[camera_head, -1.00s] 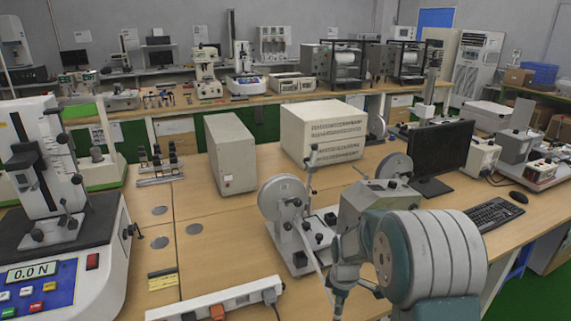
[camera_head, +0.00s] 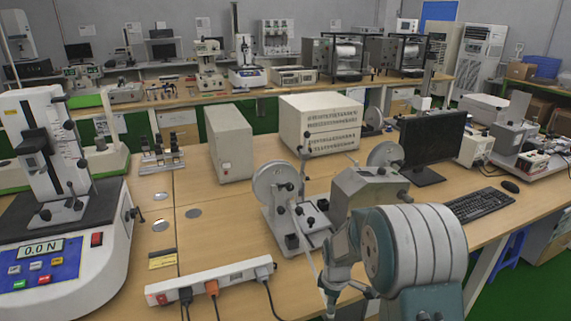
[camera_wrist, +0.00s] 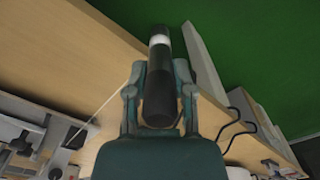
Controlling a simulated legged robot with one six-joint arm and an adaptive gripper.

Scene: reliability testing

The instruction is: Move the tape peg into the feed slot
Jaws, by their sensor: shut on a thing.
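The tape peg (camera_wrist: 160,95) is a dark cylinder with a white band near its far end. It lies between the two fingers of my gripper (camera_wrist: 160,68), which is shut on it. In the head view my gripper (camera_head: 345,292) is at the bottom, near the front edge of the table; the peg is not clear there. A thin pale tape (camera_wrist: 98,112) runs from beside the gripper towards the bench. A reel stand (camera_head: 280,190) with a grey reel stands on the table beyond my gripper. I cannot make out the feed slot for certain.
A white power strip (camera_head: 207,283) with plugs and cables lies left of my gripper. A force tester (camera_head: 45,240) stands at far left. A monitor (camera_head: 436,145) and keyboard (camera_head: 478,204) are at right. In the wrist view, green floor (camera_wrist: 270,60) shows beyond the table edge.

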